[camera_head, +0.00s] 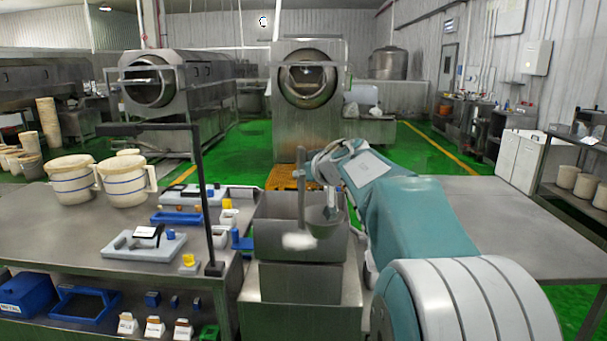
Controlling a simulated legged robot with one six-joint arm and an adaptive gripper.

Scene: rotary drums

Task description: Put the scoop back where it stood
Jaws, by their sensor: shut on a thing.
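The scoop (326,221) is a grey metal bowl-shaped thing hanging below the end of my arm. My gripper (322,188) is shut on it, over the open metal bin (270,228) in the middle. An upright grey bar (301,180) stands out just left of the gripper; I cannot tell whether it is the scoop's handle. The fingers and the exact grip are small and partly hidden. The scoop appears apart from the table on the left.
Another steel table (500,225) on the right is largely bare. Drum machines (307,85) stand behind on green floor.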

